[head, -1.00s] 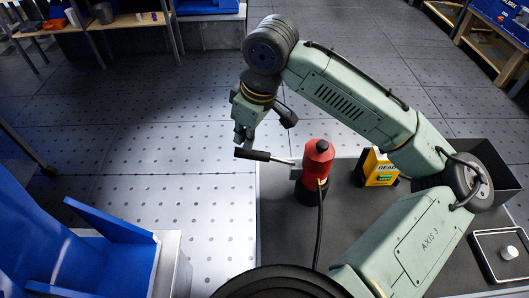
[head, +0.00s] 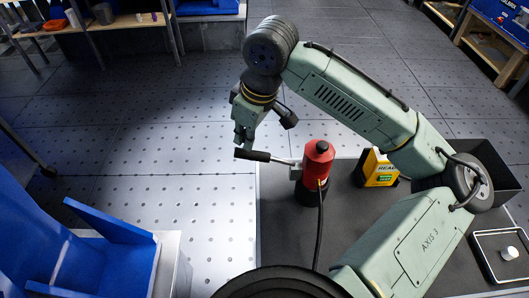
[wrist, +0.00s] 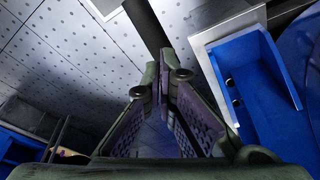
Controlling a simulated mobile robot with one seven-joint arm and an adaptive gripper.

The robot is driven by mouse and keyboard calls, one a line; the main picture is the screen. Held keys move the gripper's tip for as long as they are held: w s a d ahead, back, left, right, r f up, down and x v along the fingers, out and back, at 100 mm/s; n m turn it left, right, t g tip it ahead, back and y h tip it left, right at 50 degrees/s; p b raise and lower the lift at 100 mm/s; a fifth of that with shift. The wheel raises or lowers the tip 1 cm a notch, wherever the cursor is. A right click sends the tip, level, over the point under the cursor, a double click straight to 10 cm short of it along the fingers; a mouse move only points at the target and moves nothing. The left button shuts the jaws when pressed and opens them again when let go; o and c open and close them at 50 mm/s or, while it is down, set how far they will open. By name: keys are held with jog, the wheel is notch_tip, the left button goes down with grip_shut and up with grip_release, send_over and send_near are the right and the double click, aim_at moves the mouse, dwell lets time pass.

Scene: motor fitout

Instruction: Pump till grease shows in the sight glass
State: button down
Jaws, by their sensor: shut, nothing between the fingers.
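A red grease pump (head: 318,158) stands upright on the dark work surface, with a dark hose running from it toward me. Its lever, with a black grip (head: 252,154), sticks out to the left, nearly level. My gripper (head: 242,142) is shut and empty, pointing down, with its fingertips at or just above the lever's grip; I cannot tell if they touch. In the wrist view the closed fingers (wrist: 163,85) meet, and a dark bar (wrist: 148,25) runs beyond their tips. I cannot make out a sight glass.
A yellow box with a green label (head: 380,168) stands right of the pump, partly near my arm. A tray with a white knob-like piece (head: 509,254) is at far right. A blue fixture (head: 110,225) stands at lower left. The floor between is clear.

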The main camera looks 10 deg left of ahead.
aim_at(248, 152)
jog(key=shift+s+d+b+x, duration=0.1)
jog(key=shift+d+b+x, duration=0.1)
jog(key=shift+b+x, duration=0.55)
jog(key=shift+s+d+b+x, duration=0.15)
jog(key=shift+b+x, duration=0.35)
jog(key=shift+x, duration=0.6)
jog(key=shift+d+b+x, duration=0.25)
jog(key=shift+b+x, duration=0.35)
jog(key=shift+x, duration=0.3)
jog(key=p+v, duration=0.3)
jog(key=a+p+v, duration=0.1)
jog(key=p+v, duration=0.2)
jog(key=w+a+p+v, duration=0.1)
jog(key=p+v, duration=0.3)
jog(key=shift+a+r, duration=0.1)
jog(key=shift+r, duration=0.25)
jog(key=shift+s, duration=0.1)
